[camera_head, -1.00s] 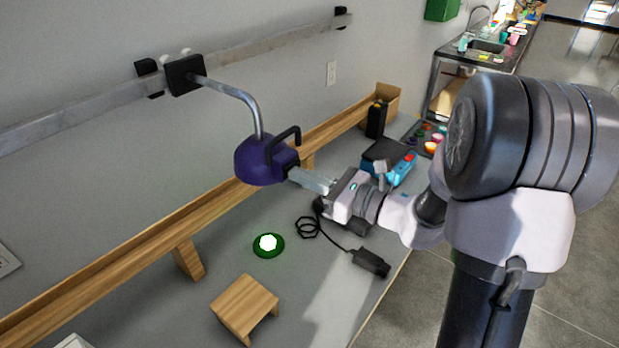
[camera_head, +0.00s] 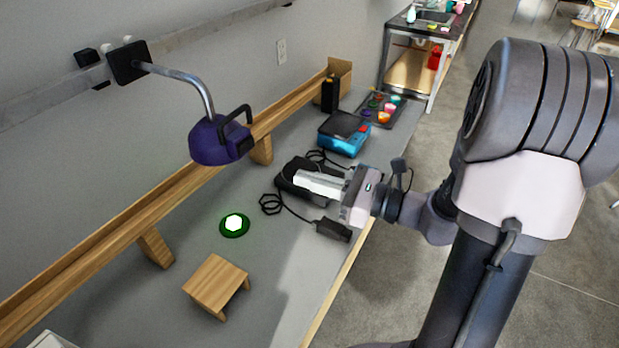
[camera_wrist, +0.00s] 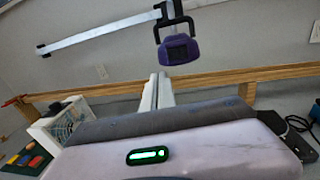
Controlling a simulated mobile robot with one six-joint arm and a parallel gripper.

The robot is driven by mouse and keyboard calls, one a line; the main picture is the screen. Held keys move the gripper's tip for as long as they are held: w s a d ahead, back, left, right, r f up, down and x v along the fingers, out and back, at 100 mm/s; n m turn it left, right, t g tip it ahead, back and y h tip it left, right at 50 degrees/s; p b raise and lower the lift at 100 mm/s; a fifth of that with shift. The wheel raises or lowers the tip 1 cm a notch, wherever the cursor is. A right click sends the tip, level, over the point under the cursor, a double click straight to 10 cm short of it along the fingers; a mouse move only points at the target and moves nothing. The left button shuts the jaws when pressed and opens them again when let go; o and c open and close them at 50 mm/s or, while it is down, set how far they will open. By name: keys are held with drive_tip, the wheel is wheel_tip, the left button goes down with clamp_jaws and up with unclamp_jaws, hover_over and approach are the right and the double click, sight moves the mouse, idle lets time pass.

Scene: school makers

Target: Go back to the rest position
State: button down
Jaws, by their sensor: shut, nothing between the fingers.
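My gripper (camera_head: 300,181) is shut and empty. In the head view it reaches left over the table's right part, above a black device with a cable (camera_head: 297,176). In the wrist view its closed fingers (camera_wrist: 158,90) point toward the wall. A purple lamp-like head (camera_head: 216,141) with a black handle hangs from a bent metal arm on the wall rail, to the left of my gripper and apart from it. The same purple head (camera_wrist: 178,50) shows above the fingers in the wrist view.
A wooden shelf (camera_head: 155,218) runs along the wall. A green disc with a glowing white top (camera_head: 234,225) and a small wooden stool (camera_head: 216,285) stand on the table. A blue device (camera_head: 343,133) and a tray of coloured pots (camera_head: 375,111) lie behind my gripper. Open floor is at right.

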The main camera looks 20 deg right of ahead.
drive_tip(key=s+a+f+n+g+h+b, duration=0.2)
drive_tip(key=s+a+f+n+g, duration=0.1)
drive_tip(key=s+a+n+g, duration=0.95)
drive_tip(key=s+d+n+t+h, duration=0.1)
drive_tip(key=n+h, duration=0.1)
drive_tip(key=n, duration=0.1)
drive_tip(key=s+d+r+n+t+h, duration=0.1)
drive_tip(key=n+t+h, duration=0.1)
drive_tip(key=n+h, duration=0.1)
drive_tip(key=s+r+n+t+h, duration=0.1)
drive_tip(key=s+n+t+h, duration=0.1)
drive_tip(key=n+h, duration=0.1)
drive_tip(key=shift+d+n+b, duration=0.3)
drive_tip(key=shift+d+n, duration=0.1)
drive_tip(key=shift+n, duration=0.35)
